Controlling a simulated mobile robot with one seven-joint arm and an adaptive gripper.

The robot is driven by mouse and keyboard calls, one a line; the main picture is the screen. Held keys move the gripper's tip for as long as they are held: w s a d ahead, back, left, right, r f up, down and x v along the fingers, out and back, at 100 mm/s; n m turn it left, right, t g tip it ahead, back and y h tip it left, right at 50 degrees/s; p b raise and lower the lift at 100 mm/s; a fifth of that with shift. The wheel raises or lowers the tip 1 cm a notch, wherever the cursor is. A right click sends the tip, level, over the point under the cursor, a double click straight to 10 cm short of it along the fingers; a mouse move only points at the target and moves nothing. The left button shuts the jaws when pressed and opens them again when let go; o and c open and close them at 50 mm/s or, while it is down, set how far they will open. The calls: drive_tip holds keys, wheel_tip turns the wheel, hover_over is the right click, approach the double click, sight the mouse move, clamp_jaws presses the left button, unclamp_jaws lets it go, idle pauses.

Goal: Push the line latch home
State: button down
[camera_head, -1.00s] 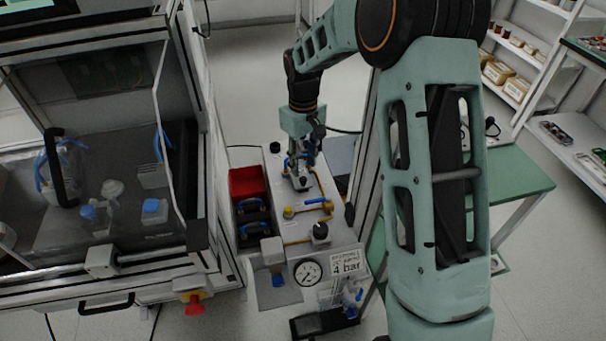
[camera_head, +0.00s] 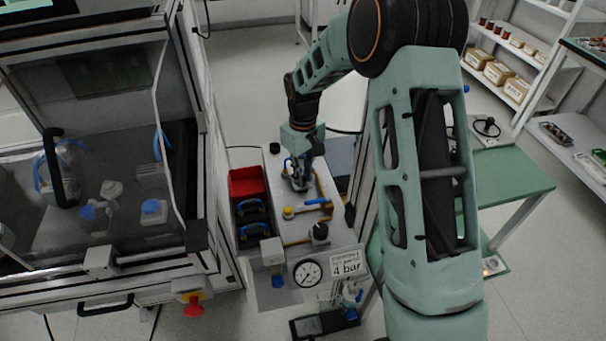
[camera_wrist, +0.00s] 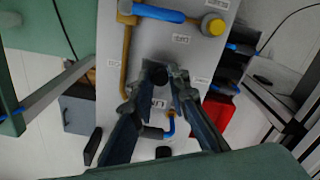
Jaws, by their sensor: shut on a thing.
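A pale grey panel (camera_head: 275,180) with pipes and fittings carries the line station. My gripper (camera_head: 298,180) is low over its far part. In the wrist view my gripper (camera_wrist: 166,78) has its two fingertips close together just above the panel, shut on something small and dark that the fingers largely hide. A label (camera_wrist: 158,103) that seems to read LINE shows between the fingers. A dark round knob (camera_wrist: 152,133) and a blue bent tube (camera_wrist: 170,128) lie further back between and beside the fingers. I cannot make out the latch's shape or its position.
A blue-handled valve (camera_head: 318,202) and yellow knob (camera_head: 288,212) stand nearby on the panel. A red bin (camera_head: 246,182) and black bins with blue-handled parts adjoin its left side. A gauge (camera_head: 307,272) and 4 bar sign (camera_head: 346,266) are at the front. A glazed enclosure stands left.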

drive_tip(key=shift+w, duration=0.1)
drive_tip(key=shift+w+a, duration=0.15)
drive_tip(key=shift+w, duration=0.5)
drive_tip(key=shift+w+a, duration=0.15)
drive_tip(key=shift+w, duration=0.45)
drive_tip(key=c, duration=1.8)
unclamp_jaws()
drive_tip(key=shift+c, duration=0.2)
wheel_tip(320, 180, up, 12)
